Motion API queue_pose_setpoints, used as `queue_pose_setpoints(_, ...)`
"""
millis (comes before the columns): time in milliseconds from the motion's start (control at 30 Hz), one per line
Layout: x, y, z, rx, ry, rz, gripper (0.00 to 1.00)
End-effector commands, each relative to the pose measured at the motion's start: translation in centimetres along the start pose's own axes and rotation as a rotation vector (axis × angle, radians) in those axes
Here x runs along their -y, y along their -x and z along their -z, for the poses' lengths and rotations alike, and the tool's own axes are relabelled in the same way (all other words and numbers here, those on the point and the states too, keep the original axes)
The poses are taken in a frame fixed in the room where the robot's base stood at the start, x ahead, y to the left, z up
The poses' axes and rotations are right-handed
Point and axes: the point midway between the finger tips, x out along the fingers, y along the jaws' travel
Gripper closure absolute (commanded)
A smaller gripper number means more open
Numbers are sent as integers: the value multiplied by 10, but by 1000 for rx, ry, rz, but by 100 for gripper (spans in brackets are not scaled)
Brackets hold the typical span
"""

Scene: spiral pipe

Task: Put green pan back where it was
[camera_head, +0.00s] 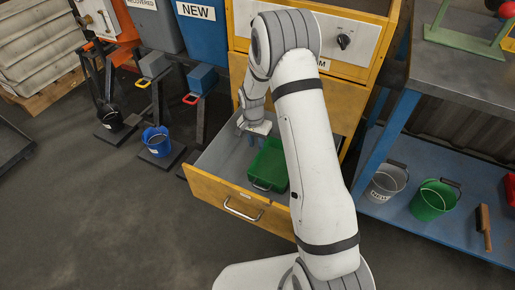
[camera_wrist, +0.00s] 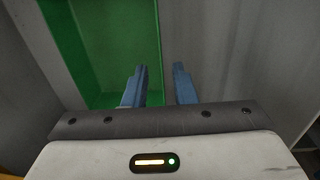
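The green pan (camera_head: 271,165) is a rectangular open tray sitting inside the pulled-out yellow drawer (camera_head: 218,192). My gripper (camera_head: 255,141) is low over the drawer, at the pan's far left side. In the wrist view the two blue fingertips of my gripper (camera_wrist: 161,72) stand apart with a clear gap. The green pan (camera_wrist: 105,45) fills the upper left there. Its right edge runs toward the gap, with the left finger over the pan side and the right finger over the grey drawer interior. I cannot tell whether either finger touches the pan. My arm hides part of the drawer's right side.
The yellow cabinet (camera_head: 350,97) stands behind the drawer. At right, a blue shelf (camera_head: 400,220) holds a white bucket (camera_head: 387,182) and a green bucket (camera_head: 432,202). A blue bucket (camera_head: 157,142) stands at left. The floor at front left is clear.

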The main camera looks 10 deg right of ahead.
Motion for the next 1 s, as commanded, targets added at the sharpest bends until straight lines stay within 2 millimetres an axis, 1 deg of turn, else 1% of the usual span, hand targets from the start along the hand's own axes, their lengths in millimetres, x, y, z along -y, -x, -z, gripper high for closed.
queue_pose_setpoints(33, 0, 15, 0, -2, 0, 2, 76)
queue_pose_setpoints(100, 0, 27, 0, -1, 0, 1, 76)
queue_pose_setpoints(200, 0, 39, 0, -1, 0, 1, 76)
queue_pose_setpoints(367, -2, 53, -1, -2, 4, 2, 76)
queue_pose_setpoints(467, -10, 72, -5, -7, 29, 10, 76)
queue_pose_setpoints(567, -27, 105, -17, -16, 80, 21, 76)
queue_pose_setpoints(600, -36, 121, -23, -21, 107, 27, 76)
queue_pose_setpoints(667, -51, 144, -35, -28, 151, 35, 76)
queue_pose_setpoints(700, -61, 158, -44, -33, 180, 40, 76)
queue_pose_setpoints(800, -87, 188, -67, -44, 253, 52, 76)
queue_pose_setpoints(867, -103, 204, -83, -52, 297, 59, 76)
queue_pose_setpoints(900, -114, 213, -93, -56, 327, 63, 76)
queue_pose_setpoints(967, -130, 226, -110, -66, 372, 70, 76)
queue_pose_setpoints(1000, -141, 232, -121, -71, 401, 74, 76)
